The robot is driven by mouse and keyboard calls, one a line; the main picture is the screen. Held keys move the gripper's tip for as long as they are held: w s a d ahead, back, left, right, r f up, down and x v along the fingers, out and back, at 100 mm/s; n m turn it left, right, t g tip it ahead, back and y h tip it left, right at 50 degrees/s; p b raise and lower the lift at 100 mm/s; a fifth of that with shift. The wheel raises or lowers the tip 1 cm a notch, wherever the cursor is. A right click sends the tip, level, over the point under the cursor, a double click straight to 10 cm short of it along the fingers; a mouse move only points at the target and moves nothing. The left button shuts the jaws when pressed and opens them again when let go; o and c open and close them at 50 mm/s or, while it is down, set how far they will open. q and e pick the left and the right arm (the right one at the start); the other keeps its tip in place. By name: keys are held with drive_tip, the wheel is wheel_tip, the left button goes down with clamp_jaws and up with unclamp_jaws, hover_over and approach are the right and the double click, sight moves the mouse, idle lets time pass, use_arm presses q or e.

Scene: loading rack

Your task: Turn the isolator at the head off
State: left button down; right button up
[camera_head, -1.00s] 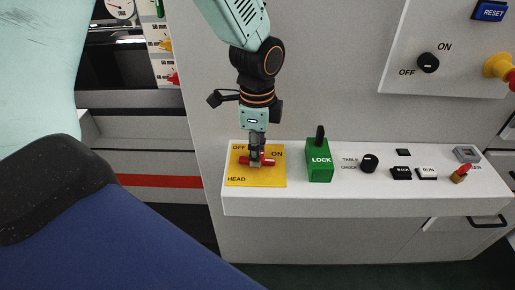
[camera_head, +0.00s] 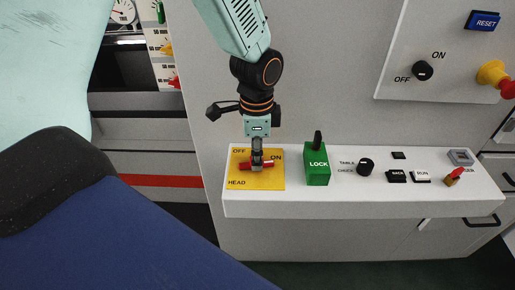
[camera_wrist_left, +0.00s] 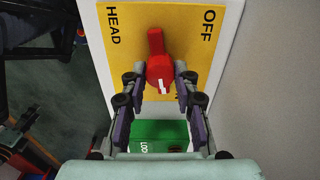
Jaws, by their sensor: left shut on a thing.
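The head isolator has a red bar handle (camera_head: 248,165) on a yellow plate (camera_head: 240,176) marked HEAD, OFF and ON. In the head view the handle lies roughly level, across the plate. In the left wrist view the red handle (camera_wrist_left: 156,45) has a white mark on its lower end, which points towards the ON side; the ON label is mostly hidden there by a finger. My left gripper (camera_head: 257,161) comes down from above and is shut on the handle, with a finger on each side of the marked end (camera_wrist_left: 161,82). My right gripper is not in view.
A green LOCK block (camera_head: 318,171) with a black lever stands just right of the plate. Further right on the white ledge (camera_head: 330,207) are a black TABLE/CHUCK knob (camera_head: 365,167), black buttons and a red-tipped switch (camera_head: 454,176). An upper panel holds an ON/OFF knob (camera_head: 422,70).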

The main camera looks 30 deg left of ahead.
use_arm(q)
drive_tip(key=n+p, duration=0.1)
drive_tip(key=n, duration=0.1)
drive_tip(key=n+p, duration=0.1)
drive_tip(key=p, duration=0.1)
drive_tip(key=shift+s+n, duration=0.2)
drive_tip(key=shift+n, duration=0.2)
drive_tip(key=n+p, duration=0.2)
drive_tip(key=n, duration=0.1)
drive_tip(key=shift+p, duration=0.4)
drive_tip(key=n+p, duration=0.2)
drive_tip(key=n, duration=0.2)
drive_tip(key=shift+s+n+p, duration=0.1)
drive_tip(key=shift+n+p, duration=0.2)
drive_tip(key=shift+n, duration=0.1)
drive_tip(key=shift+f+n+p, duration=0.15)
drive_tip(key=shift+n+p, duration=0.55)
drive_tip(key=shift+n, duration=1.1)
drive_tip(key=c, duration=1.4)
unclamp_jaws()
drive_tip(key=o, duration=0.4)
drive_tip(key=shift+w, duration=0.2)
